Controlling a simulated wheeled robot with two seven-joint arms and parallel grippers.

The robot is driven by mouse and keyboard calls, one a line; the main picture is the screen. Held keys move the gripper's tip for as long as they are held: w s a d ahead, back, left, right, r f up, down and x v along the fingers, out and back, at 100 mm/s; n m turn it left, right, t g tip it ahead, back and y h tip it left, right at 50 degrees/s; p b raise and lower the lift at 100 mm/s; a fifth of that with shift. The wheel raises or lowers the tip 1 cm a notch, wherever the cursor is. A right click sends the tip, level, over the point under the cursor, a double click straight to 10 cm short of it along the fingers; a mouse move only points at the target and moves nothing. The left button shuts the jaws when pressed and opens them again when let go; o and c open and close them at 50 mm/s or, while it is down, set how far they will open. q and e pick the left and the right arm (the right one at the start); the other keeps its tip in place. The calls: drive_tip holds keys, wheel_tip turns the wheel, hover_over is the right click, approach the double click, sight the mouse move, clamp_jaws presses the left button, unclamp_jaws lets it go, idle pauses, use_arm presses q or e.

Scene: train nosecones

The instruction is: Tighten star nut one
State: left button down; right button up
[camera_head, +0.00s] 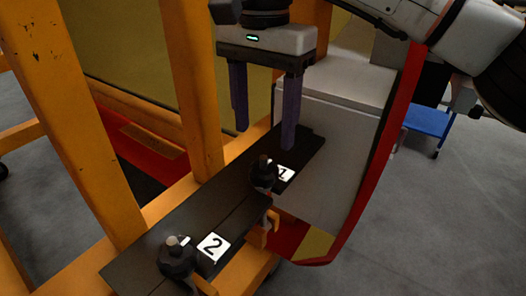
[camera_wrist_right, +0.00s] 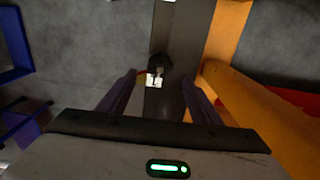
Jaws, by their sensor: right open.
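Star nut one (camera_head: 264,174) is a black knob on a threaded stud, beside the white label "1" (camera_head: 285,173) on a dark plate (camera_head: 225,200). Star nut two (camera_head: 177,258), by the label "2" (camera_head: 213,246), is nearer the front left. My right gripper (camera_head: 265,140) points down with its two purple fingers apart and empty. It is above and a little behind star nut one, not touching it. In the right wrist view, star nut one (camera_wrist_right: 160,66) and its label (camera_wrist_right: 155,80) lie ahead between the fingertips (camera_wrist_right: 160,78). My left gripper is not in view.
Orange frame posts (camera_head: 195,90) stand at the left of the plate. An orange clamp part (camera_head: 263,230) sticks out at its right edge. A red-edged grey panel (camera_head: 330,140) is close on the right. A blue cart (camera_head: 428,122) stands on open floor further right.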

sight(264, 154)
wheel_tip(264, 154, down, 4)
drive_tip(key=shift+s+r, duration=0.1)
wheel_tip(264, 154, down, 3)
drive_tip(key=shift+f, duration=0.6)
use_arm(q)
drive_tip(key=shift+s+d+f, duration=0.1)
use_arm(e)
drive_tip(key=shift+c, duration=0.4)
drive_tip(key=c, duration=1)
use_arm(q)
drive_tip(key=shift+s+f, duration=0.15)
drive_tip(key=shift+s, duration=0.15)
use_arm(e)
drive_tip(key=shift+o, duration=0.2)
